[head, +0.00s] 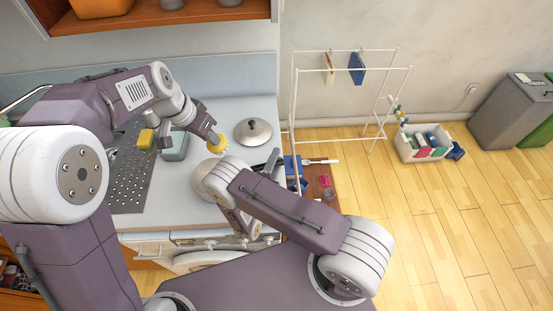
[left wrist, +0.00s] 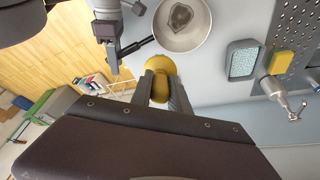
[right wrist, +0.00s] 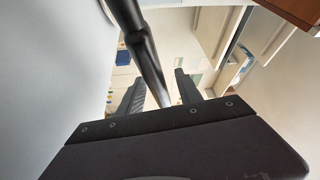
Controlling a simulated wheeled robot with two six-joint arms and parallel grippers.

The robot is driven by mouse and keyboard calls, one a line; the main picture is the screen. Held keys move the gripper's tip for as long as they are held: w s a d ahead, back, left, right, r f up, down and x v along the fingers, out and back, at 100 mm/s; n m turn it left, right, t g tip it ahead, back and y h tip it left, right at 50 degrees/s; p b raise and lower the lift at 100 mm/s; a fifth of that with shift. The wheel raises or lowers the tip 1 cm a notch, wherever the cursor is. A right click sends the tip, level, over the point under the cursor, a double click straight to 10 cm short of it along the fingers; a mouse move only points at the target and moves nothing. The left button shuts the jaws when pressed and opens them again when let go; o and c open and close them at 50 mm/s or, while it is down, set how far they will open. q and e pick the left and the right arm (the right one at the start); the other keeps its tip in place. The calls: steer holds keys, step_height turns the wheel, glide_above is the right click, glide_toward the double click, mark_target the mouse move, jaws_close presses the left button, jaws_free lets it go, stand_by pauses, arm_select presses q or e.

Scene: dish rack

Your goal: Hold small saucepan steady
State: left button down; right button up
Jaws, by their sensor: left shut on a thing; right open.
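The small saucepan (left wrist: 182,25) stands on the counter in the left wrist view, with a dark patch on its inside bottom. The right fingertips are hidden in the head view. My left gripper (head: 211,138) is shut on a round yellow scrubber (head: 217,146), near the pan; the scrubber also shows in the left wrist view (left wrist: 164,66).
A metal lid (head: 252,132) lies on the counter right of the scrubber. A grey tray (head: 174,148), a yellow sponge (head: 146,138) and a perforated drain board (head: 130,178) are on the left. A white drying rack (head: 293,100) stands beyond the counter's right edge.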

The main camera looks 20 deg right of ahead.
steer(key=shift+w+d, duration=0.15)
steer(key=shift+w, duration=0.05)
steer(key=shift+c, duration=0.3)
jaws_close()
stand_by(1.9)
